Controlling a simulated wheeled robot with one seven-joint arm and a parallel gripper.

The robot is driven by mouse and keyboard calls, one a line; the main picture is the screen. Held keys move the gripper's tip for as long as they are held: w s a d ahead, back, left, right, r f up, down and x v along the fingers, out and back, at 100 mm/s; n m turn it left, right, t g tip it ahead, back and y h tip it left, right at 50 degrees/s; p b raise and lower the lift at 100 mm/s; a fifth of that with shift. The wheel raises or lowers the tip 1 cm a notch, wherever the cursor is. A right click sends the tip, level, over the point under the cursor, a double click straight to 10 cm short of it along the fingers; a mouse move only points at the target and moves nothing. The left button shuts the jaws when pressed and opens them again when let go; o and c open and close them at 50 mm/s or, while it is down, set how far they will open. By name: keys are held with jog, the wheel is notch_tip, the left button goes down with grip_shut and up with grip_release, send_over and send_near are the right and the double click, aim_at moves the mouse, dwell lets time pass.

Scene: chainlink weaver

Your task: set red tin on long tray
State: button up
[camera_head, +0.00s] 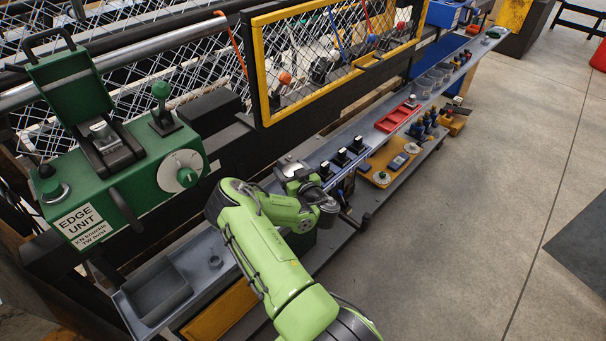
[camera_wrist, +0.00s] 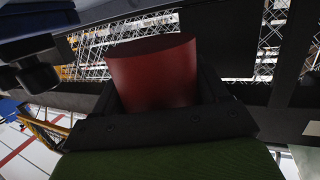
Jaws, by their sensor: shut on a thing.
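The red tin (camera_wrist: 155,72) fills the middle of the wrist view, held between the dark fingers of my gripper (camera_wrist: 158,95). The tin is hidden in the head view. There, the end of my green arm reaches over the grey rail-side ledge, and the grey wrist end (camera_head: 295,170) shows; the fingers cannot be made out. A long grey tray-like ledge (camera_head: 205,280) runs along the machine from lower left to upper right, partly covered by my arm. I cannot tell for sure whether it is the long tray.
The green edge unit (camera_head: 125,190) stands at left. Black knobs (camera_head: 340,156), a red tray (camera_head: 397,118) and clear cups (camera_head: 432,80) sit along the ledge. A yellow-framed mesh guard (camera_head: 335,60) rises behind. An orange board (camera_head: 388,165) lies lower down.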

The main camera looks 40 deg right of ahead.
notch_tip(320, 180, down, 4)
jog(key=shift+f+b, duration=0.1)
jog(key=shift+b, duration=0.8)
jog(key=shift+f, duration=0.1)
jog(key=o, duration=1.2)
jog(key=shift+a, duration=0.1)
